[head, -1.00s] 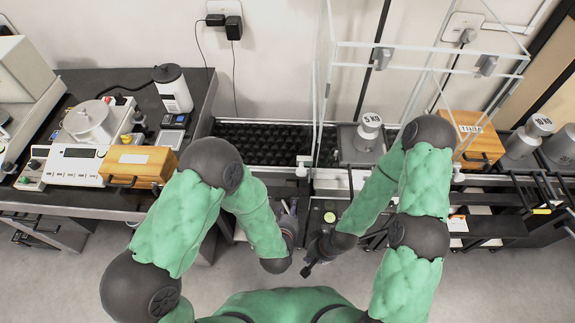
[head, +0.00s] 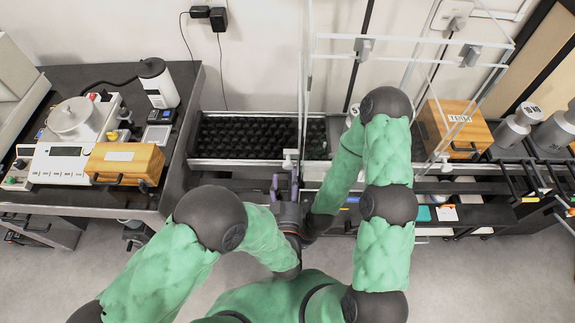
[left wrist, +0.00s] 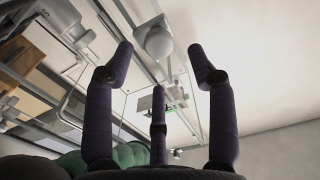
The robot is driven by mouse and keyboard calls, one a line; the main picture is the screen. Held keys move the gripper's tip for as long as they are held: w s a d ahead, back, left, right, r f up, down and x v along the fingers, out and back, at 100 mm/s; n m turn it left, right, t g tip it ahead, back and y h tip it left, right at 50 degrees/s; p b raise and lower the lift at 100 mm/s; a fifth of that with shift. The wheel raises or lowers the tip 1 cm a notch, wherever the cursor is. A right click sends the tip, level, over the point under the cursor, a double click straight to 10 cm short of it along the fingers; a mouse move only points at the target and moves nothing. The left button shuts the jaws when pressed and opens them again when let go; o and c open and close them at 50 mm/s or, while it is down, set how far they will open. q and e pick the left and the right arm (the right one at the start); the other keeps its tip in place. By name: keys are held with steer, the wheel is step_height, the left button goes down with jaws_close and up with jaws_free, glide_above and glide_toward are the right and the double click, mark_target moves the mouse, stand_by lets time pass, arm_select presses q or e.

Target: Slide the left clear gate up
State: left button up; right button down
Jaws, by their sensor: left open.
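The left clear gate (head: 304,95) is a thin upright clear panel seen nearly edge-on, at the left side of the clear enclosure. A white knob (head: 291,155) sits at its foot, and a pale round knob (left wrist: 157,43) shows in the left wrist view. My left gripper (head: 285,182) is open just in front of the white knob, pointing at it. In the left wrist view its purple fingers (left wrist: 160,65) stand apart on either side of the pale knob, with no contact visible. My right gripper's fingers are hidden behind my left wrist.
A black bumpy bed (head: 245,138) lies left of the gate. My right arm crosses the enclosure and hides most of the grey weight. A wooden box (head: 455,130) stands to the right. A left table (head: 185,150) holds a scale and another wooden box (head: 125,163).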

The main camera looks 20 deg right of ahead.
mark_target(288, 167)
arm_select(q)
steer(key=b+x, duration=0.1)
steer(key=x, duration=0.5)
jaws_close()
